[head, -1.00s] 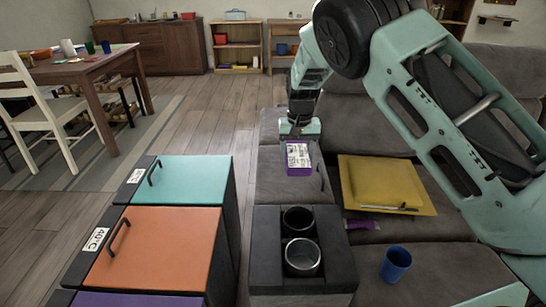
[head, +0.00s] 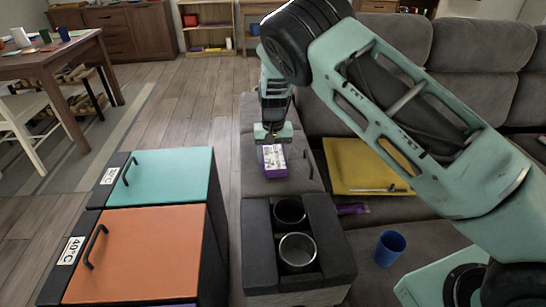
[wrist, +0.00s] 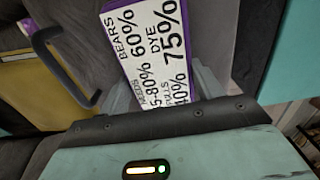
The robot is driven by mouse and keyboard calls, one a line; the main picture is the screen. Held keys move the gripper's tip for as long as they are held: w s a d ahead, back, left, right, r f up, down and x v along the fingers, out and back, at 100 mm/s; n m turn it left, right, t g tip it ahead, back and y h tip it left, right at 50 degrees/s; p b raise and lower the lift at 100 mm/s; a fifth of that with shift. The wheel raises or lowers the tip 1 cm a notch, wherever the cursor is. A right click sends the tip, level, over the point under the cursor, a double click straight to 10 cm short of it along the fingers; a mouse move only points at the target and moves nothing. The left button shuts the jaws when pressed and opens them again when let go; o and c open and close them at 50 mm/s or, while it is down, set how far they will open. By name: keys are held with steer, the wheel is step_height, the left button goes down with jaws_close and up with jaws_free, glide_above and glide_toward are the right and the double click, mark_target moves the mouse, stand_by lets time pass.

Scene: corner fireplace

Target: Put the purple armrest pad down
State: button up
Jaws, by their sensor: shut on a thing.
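The purple armrest pad (head: 274,160) is a small purple block with a white face of black printed text. My gripper (head: 273,138) is shut on its far end in the head view. The pad is over the grey armrest section (head: 287,182), beyond the two cup holders; I cannot tell whether it touches the surface. In the wrist view the printed pad (wrist: 150,45) sits between the fingertips of my gripper (wrist: 163,92), its text facing the camera.
A black handle (head: 308,165) sits right of the pad. Two cup holders (head: 296,250) are nearer. Teal (head: 165,175) and orange (head: 140,250) lidded bins stand left, across a floor gap.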

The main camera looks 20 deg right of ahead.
steer(key=shift+f, duration=0.5)
steer(key=shift+f, duration=0.15)
steer(key=o, duration=1)
